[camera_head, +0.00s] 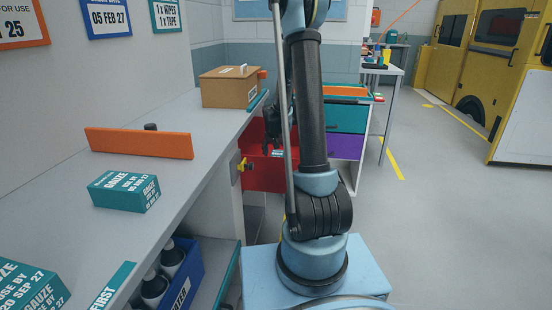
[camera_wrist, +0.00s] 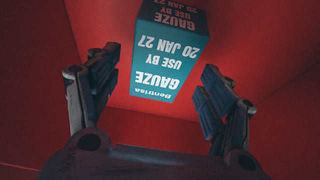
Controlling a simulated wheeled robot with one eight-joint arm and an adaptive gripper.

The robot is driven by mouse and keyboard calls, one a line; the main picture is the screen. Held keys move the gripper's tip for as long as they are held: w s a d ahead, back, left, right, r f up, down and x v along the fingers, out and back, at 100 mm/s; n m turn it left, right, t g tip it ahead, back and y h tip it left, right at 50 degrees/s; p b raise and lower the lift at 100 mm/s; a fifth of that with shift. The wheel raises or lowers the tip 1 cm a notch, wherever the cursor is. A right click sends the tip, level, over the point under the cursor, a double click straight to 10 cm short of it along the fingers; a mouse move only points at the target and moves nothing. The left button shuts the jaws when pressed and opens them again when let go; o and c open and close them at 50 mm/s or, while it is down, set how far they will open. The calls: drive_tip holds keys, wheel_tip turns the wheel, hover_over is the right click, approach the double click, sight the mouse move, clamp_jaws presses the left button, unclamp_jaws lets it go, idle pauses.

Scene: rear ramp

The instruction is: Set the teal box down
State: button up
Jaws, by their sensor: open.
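The teal box (camera_wrist: 168,50), marked gauze, use by 20 Jan 27, lies on the red floor inside the red drawer (camera_wrist: 40,75) in the wrist view. My gripper (camera_wrist: 158,64) is open, with one finger on each side of the box. Gaps show between the fingers and the box. In the head view my gripper (camera_head: 271,138) reaches down into the red drawer (camera_head: 262,180), partly hidden behind my arm. A small bit of teal (camera_head: 278,153) shows inside the drawer there.
Another gauze box (camera_head: 124,192) lies on the grey counter (camera_head: 185,175), near an orange divider (camera_head: 138,143). A second one (camera_head: 30,287) is at lower left. A cardboard box (camera_head: 228,88) stands at the counter's far end. Floor at right is clear up to the yellow vehicle (camera_head: 460,70).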

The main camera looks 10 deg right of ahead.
drive_tip(key=v, duration=0.8)
drive_tip(key=shift+r, duration=0.3)
drive_tip(key=shift+s, duration=0.15)
